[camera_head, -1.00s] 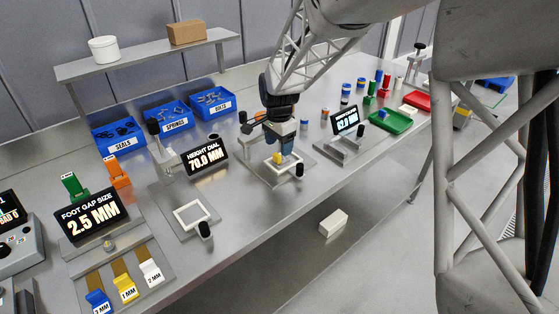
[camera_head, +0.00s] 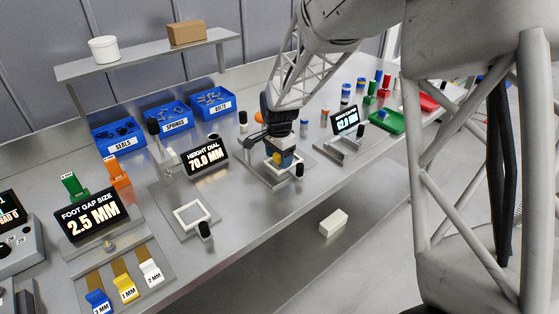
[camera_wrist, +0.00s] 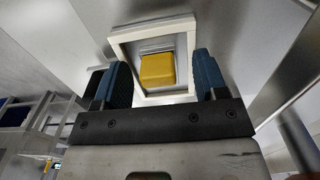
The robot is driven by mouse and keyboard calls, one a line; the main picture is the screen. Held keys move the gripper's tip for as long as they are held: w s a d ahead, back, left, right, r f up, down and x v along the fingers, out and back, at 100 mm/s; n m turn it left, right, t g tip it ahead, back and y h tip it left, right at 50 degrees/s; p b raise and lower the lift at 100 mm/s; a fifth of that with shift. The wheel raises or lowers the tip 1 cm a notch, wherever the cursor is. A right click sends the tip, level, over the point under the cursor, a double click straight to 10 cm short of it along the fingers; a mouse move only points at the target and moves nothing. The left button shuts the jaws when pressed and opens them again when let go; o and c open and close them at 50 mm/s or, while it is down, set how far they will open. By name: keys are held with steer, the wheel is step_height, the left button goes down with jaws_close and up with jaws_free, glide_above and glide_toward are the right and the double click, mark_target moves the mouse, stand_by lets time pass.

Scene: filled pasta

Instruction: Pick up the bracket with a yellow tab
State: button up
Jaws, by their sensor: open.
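A bracket with a yellow tab (camera_wrist: 158,70) shows in the wrist view, inside a square white frame (camera_wrist: 123,48). In the head view its yellow part (camera_head: 276,159) is a small patch, largely hidden by my gripper (camera_head: 281,155). My gripper (camera_wrist: 162,76) is open, with one blue-grey finger on each side of the yellow tab. Gaps show between the fingers and the tab, so it is not held. The fingertips are close above the frame; I cannot tell whether they touch it.
A black-handled fixture base (camera_head: 299,171) is beside my gripper. The "HEIGHT DIAL 70.0 MM" display (camera_head: 205,158) is to the left, another display (camera_head: 345,121) to the right. Blue bins (camera_head: 211,103) stand behind. A yellow "1 MM" piece (camera_head: 124,287) lies front left.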

stand_by(0.4)
steer(key=c, duration=1.1)
steer(key=shift+r, duration=5)
steer(key=shift+r, duration=0.15)
steer(key=shift+r, duration=2.9)
